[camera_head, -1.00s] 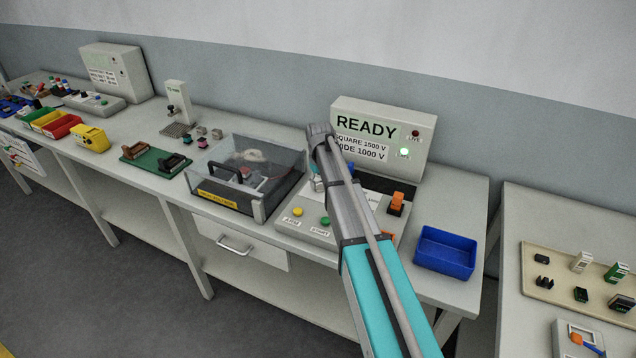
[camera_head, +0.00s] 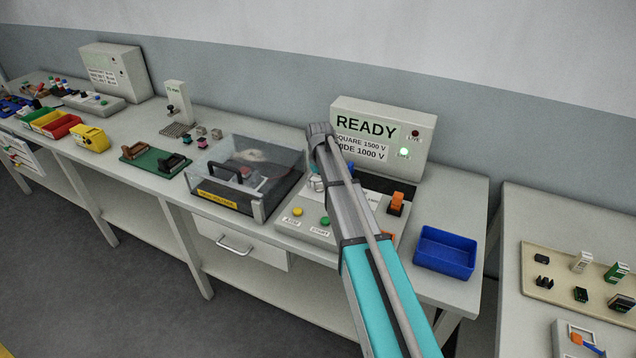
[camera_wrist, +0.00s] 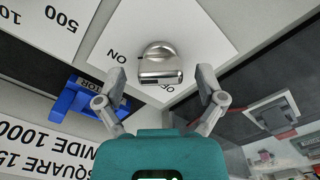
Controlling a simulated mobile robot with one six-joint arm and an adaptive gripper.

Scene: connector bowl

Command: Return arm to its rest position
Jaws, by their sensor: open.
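My gripper (camera_wrist: 161,78) is open in the wrist view, its two fingers spread on either side of a silver rotary knob (camera_wrist: 158,60). The knob stands on a white plate with ON and OFF lettering. The fingers do not appear to touch it; their height above the plate is unclear. In the head view my arm (camera_head: 355,220) reaches over the tester (camera_head: 300,235), and my gripper is hidden there behind the arm.
The tester display (camera_head: 372,128) reads READY, with a green lamp lit. A clear-lidded box (camera_head: 285,165) is just left of the arm. A blue selector (camera_wrist: 72,100) is near the left finger. An orange switch (camera_head: 396,200) and an empty blue bin (camera_head: 445,250) lie to the right.

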